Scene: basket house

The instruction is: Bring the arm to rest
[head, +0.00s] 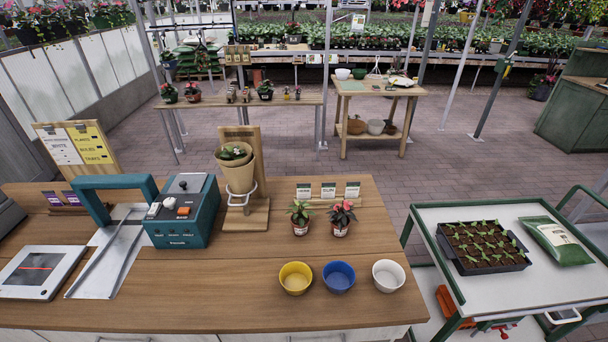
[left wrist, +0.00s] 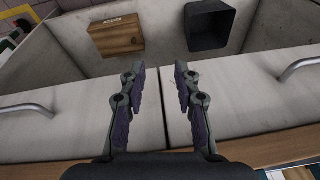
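My left gripper (left wrist: 160,92) shows in the left wrist view. Its two fingers are spread apart with nothing between them. Beyond the fingers are the pale drawer fronts of a cabinet (left wrist: 85,125), with metal handles (left wrist: 300,68) at the left and right. Neither of my arms shows in the head view, and my right gripper is in no view.
The wooden counter (head: 200,290) holds yellow (head: 296,278), blue (head: 339,277) and white (head: 388,276) bowls, two potted plants (head: 300,216), a teal machine (head: 184,212) and a pot stand (head: 240,180). A cart (head: 480,285) with a seedling tray (head: 483,248) stands right.

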